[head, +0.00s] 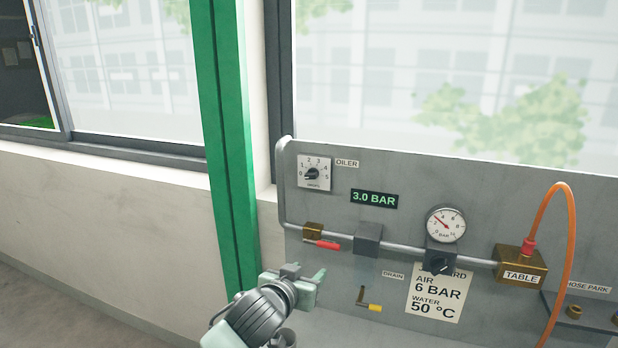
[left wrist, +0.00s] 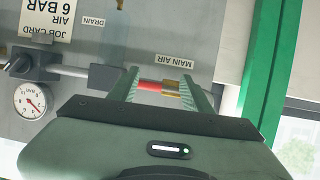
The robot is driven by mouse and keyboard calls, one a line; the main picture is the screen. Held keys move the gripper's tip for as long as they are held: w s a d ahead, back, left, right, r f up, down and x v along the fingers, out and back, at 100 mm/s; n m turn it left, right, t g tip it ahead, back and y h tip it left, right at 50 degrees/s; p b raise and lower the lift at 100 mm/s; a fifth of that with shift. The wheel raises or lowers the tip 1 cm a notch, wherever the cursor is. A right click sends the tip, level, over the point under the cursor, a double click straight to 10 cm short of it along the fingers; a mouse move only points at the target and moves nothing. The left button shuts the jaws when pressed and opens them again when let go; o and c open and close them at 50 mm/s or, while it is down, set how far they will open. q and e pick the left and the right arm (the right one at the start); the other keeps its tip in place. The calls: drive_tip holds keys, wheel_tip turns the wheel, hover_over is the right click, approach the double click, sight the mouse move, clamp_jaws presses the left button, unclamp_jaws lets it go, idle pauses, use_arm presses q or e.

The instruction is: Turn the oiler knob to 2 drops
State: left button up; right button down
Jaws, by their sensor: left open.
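The oiler knob (head: 312,174) is a small black knob on a white dial plate marked 0 to 5, at the panel's upper left in the head view. Its pointer seems to be turned left, near 0, but it is small. The OILER label (head: 347,163) is beside it. My left gripper (head: 306,273) is open and empty, well below the knob and apart from it. In the left wrist view, the open fingers (left wrist: 163,84) frame the red handle and brass body of the main air valve (left wrist: 172,86). The knob is not in that view. My right gripper is not in view.
The grey panel (head: 400,180) carries a 3.0 BAR display (head: 374,198), a pressure gauge (head: 446,225), a pipe, a drain lever (head: 369,301) and an orange hose (head: 569,240). A green post (head: 225,140) stands left of the panel. The space before the knob is clear.

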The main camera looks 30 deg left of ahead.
sight(310, 178)
use_arm(q)
drive_tip(key=w+a+r+n+t+y, duration=0.1)
drive_tip(key=w+a+r+t, duration=0.15)
drive_tip(key=r, duration=0.55)
drive_tip(key=w+a+r+n+t+y, duration=0.1)
drive_tip(key=w+a+r+t, duration=0.2)
drive_tip(key=r, duration=0.5)
drive_tip(key=shift+g, duration=0.75)
drive_tip(key=p+x, duration=0.1)
drive_tip(key=x, duration=0.1)
drive_tip(key=p+x, duration=0.1)
drive_tip(key=x, duration=0.4)
drive_tip(key=shift+a+r+p, duration=0.2)
drive_tip(key=shift+r+p, duration=0.1)
drive_tip(key=shift+p, duration=0.1)
drive_tip(key=shift+w+f+h, duration=0.1)
drive_tip(key=shift+w+h, duration=0.3)
drive_tip(key=shift+w, duration=0.05)
clamp_jaws()
